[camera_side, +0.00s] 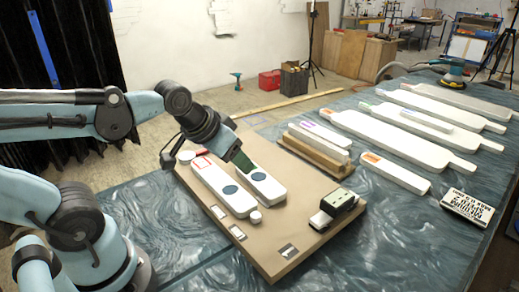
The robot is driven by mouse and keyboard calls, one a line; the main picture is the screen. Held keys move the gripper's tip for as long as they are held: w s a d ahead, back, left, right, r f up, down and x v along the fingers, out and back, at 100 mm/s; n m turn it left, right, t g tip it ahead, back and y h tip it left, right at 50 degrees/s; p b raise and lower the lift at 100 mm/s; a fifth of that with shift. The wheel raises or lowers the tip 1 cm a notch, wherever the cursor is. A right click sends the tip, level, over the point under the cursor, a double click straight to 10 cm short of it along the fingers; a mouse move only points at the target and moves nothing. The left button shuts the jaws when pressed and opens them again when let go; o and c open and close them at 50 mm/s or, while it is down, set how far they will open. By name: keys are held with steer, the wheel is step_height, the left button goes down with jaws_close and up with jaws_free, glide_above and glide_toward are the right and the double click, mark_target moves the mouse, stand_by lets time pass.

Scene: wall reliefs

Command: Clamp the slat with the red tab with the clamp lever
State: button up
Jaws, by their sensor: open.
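A white slat with a red-outlined tab (220,183) lies on the tan board, with a blue disc near its lower end. A second white slat (266,185), also with a blue disc, lies beside it to the right. My gripper (243,163) is open, its dark green end pointing down over the upper end of this second slat; contact cannot be told. A dark green and black block with a white part (338,202) sits at the board's right edge; I cannot tell whether it is the clamp lever.
The tan board (268,246) lies on a teal patterned table. Several long white slats (390,138) and a lettered sign (467,208) lie to the right. The right front of the table is clear.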

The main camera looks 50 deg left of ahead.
steer(key=w+a+n+g+y, duration=0.1)
steer(key=w+a+n+g, duration=0.2)
steer(key=a, duration=0.8)
steer(key=w+a+n+g+y, duration=0.1)
steer(key=w+a+n+y, duration=0.3)
steer(key=a, duration=0.7)
steer(key=a+f, duration=0.1)
steer(key=f, duration=0.2)
steer(key=w+a+f+h, duration=0.1)
steer(key=f, duration=0.3)
steer(key=w+a+f+n+h, duration=0.1)
steer(key=f, duration=0.2)
steer(key=shift+f, duration=0.3)
steer(key=shift+w+d, duration=0.1)
steer(key=shift+d, duration=0.05)
jaws_close()
